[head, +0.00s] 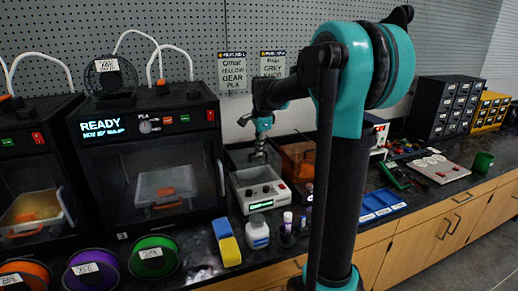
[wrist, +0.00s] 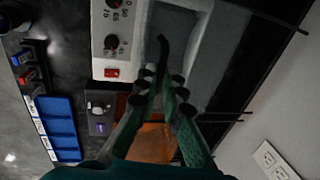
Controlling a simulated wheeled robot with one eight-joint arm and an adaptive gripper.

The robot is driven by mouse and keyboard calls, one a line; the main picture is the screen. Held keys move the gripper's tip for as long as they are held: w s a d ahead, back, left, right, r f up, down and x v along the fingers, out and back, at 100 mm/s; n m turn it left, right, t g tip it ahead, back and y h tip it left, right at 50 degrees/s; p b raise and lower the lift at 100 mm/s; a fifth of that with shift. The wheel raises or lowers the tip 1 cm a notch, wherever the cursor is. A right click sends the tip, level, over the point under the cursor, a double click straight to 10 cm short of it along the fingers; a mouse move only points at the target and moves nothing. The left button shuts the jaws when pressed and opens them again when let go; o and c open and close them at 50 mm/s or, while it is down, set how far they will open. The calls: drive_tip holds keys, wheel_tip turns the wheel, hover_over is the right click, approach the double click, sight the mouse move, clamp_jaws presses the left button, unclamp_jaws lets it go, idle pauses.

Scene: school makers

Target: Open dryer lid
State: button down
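The likely dryer is a box with an amber see-through lid (head: 298,158), behind and right of a white box in the head view. Its lid looks shut. In the wrist view an amber surface (wrist: 155,142) shows below and between my fingers, beside a dark panel (wrist: 99,108) with a knob and a small blue display. My gripper (wrist: 163,77) has a narrow gap between its fingertips, with nothing seen held. In the head view my gripper (head: 260,154) points down, left of the amber lid and above the back of the white box. I cannot tell contact with the lid.
The white box (head: 258,189) with a green display stands in front. Bottles (head: 257,231) stand before it, and a blue tray (head: 380,205) lies right. Two 3D printers (head: 145,150) are on the left. A pegboard wall (head: 215,40) closes the back. My arm hides part of the bench.

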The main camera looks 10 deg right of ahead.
idle(0.4)
drive_tip(key=w+a, duration=0.3)
drive_tip(key=w, duration=1.2)
drive_tip(key=shift+w, duration=0.25)
drive_tip(key=c, duration=1.6)
unclamp_jaws()
drive_tip(key=shift+c, duration=0.2)
drive_tip(key=shift+r, duration=0.1)
wheel_tip(320, 180, up, 12)
drive_tip(key=s, duration=0.2)
drive_tip(key=shift+s+d+f, duration=0.2)
